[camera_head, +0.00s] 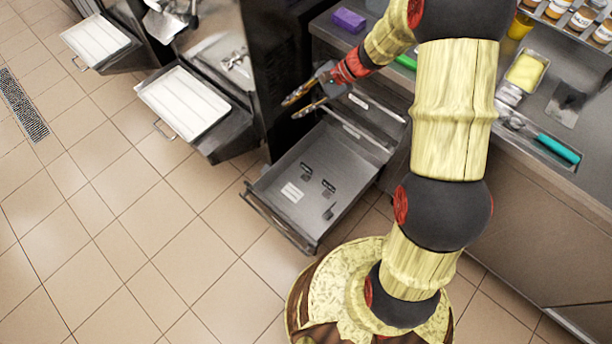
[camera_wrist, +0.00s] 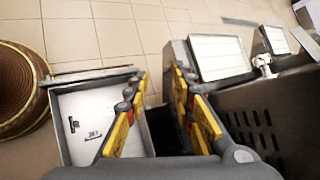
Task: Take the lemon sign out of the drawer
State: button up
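An open metal drawer (camera_head: 272,205) stands pulled out below the counter; it also shows in the wrist view (camera_wrist: 62,140). Several small signs lie flat on its floor: a white one (camera_head: 292,192) and dark ones (camera_head: 328,187) with pale marks. The lettering is too small to tell which is the lemon sign. In the wrist view two of the signs show, a dark one (camera_wrist: 74,125) and a pale one with dark marks (camera_wrist: 93,134). My gripper (camera_head: 298,104) is open and empty, above and beyond the drawer's back end; its fingers also show in the wrist view (camera_wrist: 165,108).
A dark machine side (camera_head: 235,60) stands left of my gripper. White trays (camera_head: 185,103) stick out at the left. The counter holds a purple block (camera_head: 349,19), a teal-handled tool (camera_head: 558,148) and jars (camera_head: 582,18). The tiled floor left of the drawer is clear.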

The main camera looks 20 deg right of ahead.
jog(key=w+d+f+m+t+y, duration=0.1)
jog(key=w+f+m, duration=0.2)
jog(key=f, duration=0.4)
jog(key=w+d+f+m+t+y, duration=0.1)
jog(key=w+d+f+m, duration=0.15)
jog(key=f, duration=0.35)
jog(key=m+t, duration=0.2)
jog(key=m, duration=0.1)
send_over(310, 169)
jog(key=a, duration=0.1)
notch_tip(310, 169, down, 11)
jog(key=s+d+f+m+t+h, duration=0.1)
jog(key=s+d+f+m+t, duration=0.15)
jog(key=f, duration=0.65)
jog(key=s+d+f+m+t+h+b, duration=0.1)
jog(key=f+m, duration=0.3)
jog(key=f, duration=0.5)
jog(key=s+d+f+m+t+h, duration=0.15)
jog(key=f+m, duration=0.25)
jog(key=f, duration=0.5)
jog(key=shift+y, duration=0.35)
jog(key=b+x, duration=0.2)
jog(key=x, duration=0.1)
jog(key=f+b+x, duration=0.1)
jog(key=b+x, duration=0.1)
jog(key=x, duration=0.2)
jog(key=shift+w+f, duration=0.15)
jog(key=shift+c, duration=0.5)
grip_shut()
